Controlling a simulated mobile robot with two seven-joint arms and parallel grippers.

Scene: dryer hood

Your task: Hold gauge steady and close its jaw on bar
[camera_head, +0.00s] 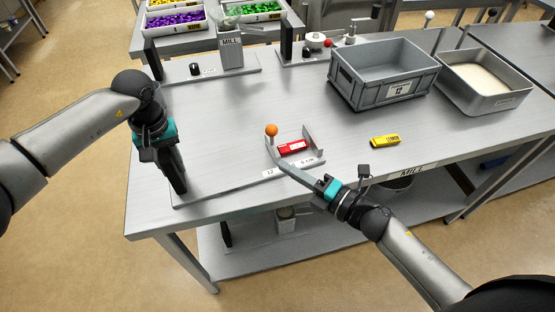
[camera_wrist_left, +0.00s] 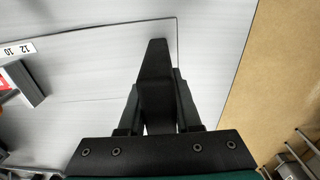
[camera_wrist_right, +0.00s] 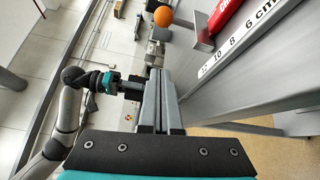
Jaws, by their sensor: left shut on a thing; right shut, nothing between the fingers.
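The gauge is a low grey frame (camera_head: 318,156) on a thin base plate at the table's front. Its scale label (camera_wrist_right: 238,47) carries numbers. A red bar (camera_head: 293,147) lies in the gauge between the upright jaws. An orange ball knob (camera_head: 271,130) tops the left jaw. My left gripper (camera_head: 178,180) points down at the plate's left end, shut on a black upright post (camera_wrist_left: 156,75), which it partly hides. My right gripper (camera_head: 281,163) is shut and empty, its long grey fingers reaching the gauge's front left near the knobbed jaw; I cannot tell if they touch.
A yellow bar (camera_head: 385,141) lies right of the gauge. A grey crate (camera_head: 385,84) and a metal tray (camera_head: 490,97) stand behind it. A MILL container (camera_head: 231,52) and a second fixture with a red knob (camera_head: 328,43) stand at the back. The middle of the table is clear.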

